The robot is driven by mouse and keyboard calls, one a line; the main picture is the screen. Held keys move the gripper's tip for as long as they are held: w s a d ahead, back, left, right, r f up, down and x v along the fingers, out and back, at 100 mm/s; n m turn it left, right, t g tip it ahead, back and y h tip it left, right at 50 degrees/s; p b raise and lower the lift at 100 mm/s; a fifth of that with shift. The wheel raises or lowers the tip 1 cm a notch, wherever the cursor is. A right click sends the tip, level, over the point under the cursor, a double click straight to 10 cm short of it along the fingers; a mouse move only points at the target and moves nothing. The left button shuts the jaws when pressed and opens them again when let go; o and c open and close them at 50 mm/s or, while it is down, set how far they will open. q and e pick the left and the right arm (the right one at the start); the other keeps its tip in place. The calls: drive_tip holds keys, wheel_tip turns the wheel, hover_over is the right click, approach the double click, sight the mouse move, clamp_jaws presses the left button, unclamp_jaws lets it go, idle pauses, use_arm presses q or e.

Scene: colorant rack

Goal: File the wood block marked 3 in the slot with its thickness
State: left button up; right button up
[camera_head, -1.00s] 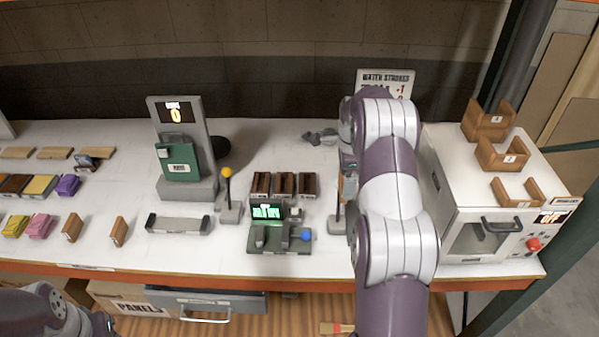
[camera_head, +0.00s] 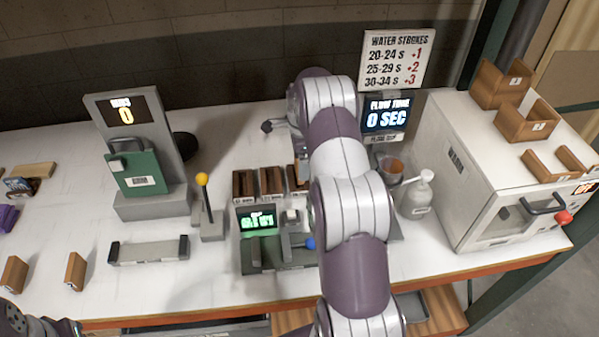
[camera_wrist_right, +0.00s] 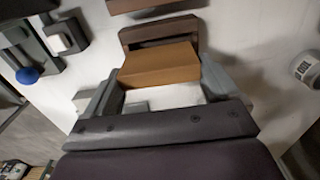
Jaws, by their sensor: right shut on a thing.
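My right gripper (camera_wrist_right: 160,78) is shut on a light brown wood block (camera_wrist_right: 160,64), held between its two fingers. No number shows on the block's visible faces. A dark brown wooden slot (camera_wrist_right: 158,30) is just beyond the block in the right wrist view; whether they touch I cannot tell. In the head view three dark brown slots stand in a row: left (camera_head: 243,184), middle (camera_head: 271,181) and right (camera_head: 296,179). My right arm covers part of the right slot and hides the gripper there. Only my left arm shows at the bottom left, not its gripper.
A device with a green display (camera_head: 258,222) stands in front of the slots. A yellow-topped lever (camera_head: 204,192) is left of them. A cup (camera_head: 389,169), a white bottle (camera_head: 419,196) and a white oven (camera_head: 470,165) are to the right. Two wood blocks stand at front left.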

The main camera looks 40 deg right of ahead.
drive_tip(key=f, duration=0.3)
drive_tip(key=shift+w+p, duration=0.25)
drive_tip(key=shift+p, duration=0.15)
drive_tip(key=shift+f, duration=0.35)
drive_tip(key=shift+s+r, duration=0.1)
drive_tip(key=shift+s, duration=0.1)
drive_tip(key=o, duration=0.8)
drive_tip(key=shift+w+f, duration=0.1)
drive_tip(key=shift+f, duration=0.1)
